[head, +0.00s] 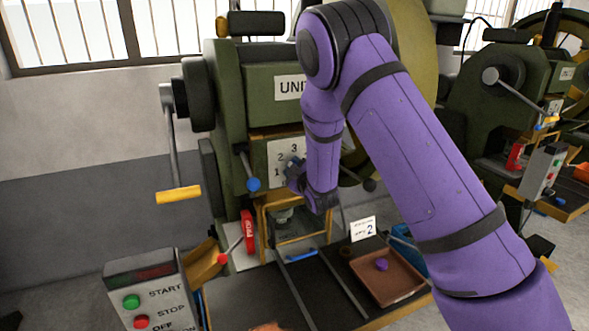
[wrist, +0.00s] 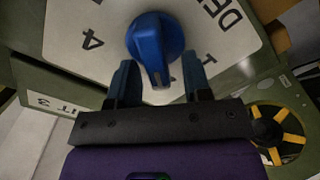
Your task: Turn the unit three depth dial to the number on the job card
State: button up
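The white number plate (head: 274,150) is on the green press in the head view, with 1, 2 and 3 legible; my arm covers part of it. In the wrist view, the plate (wrist: 90,22) appears turned over, with a 4 visible. The blue depth dial (wrist: 150,38) is at its middle, its ridge pointing down in that picture. My gripper (wrist: 160,78) is open, fingers apart, with the ridge's lower end between the fingertips and no clear contact. In the head view, my gripper (head: 295,172) is at the plate. The job card (head: 363,228) reads 2.
A blue-knobbed lever (head: 253,184) hangs left of the plate, and a yellow-handled crank (head: 178,194) farther left. A red guard tag (head: 248,231), a START/STOP panel (head: 150,285) and a brown tray (head: 400,285) with a purple piece are below. Another press stands at right.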

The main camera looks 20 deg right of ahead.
jog(key=s+d, duration=0.1)
jog(key=s, duration=0.9)
jog(key=shift+s+d, duration=0.25)
jog(key=shift+s, duration=0.1)
jog(key=shift+r, duration=0.15)
jog(key=s+d+r+m+g+h, duration=0.1)
jog(key=s+d+r+m+g, duration=0.2)
jog(key=r, duration=0.4)
jog(key=s+d+r+m+g+h, duration=0.1)
jog(key=s+d+r+m+g, duration=0.2)
jog(key=s+r, duration=0.35)
jog(key=s+r+m+g, duration=0.2)
jog(key=s+r+g, duration=0.1)
jog(key=s, duration=1.1)
jog(key=s+r+m+g, duration=0.3)
jog(key=s+r, duration=0.2)
jog(key=s, duration=0.9)
jog(key=shift+d+m+g+h, duration=0.3)
jog(key=shift+d, duration=0.1)
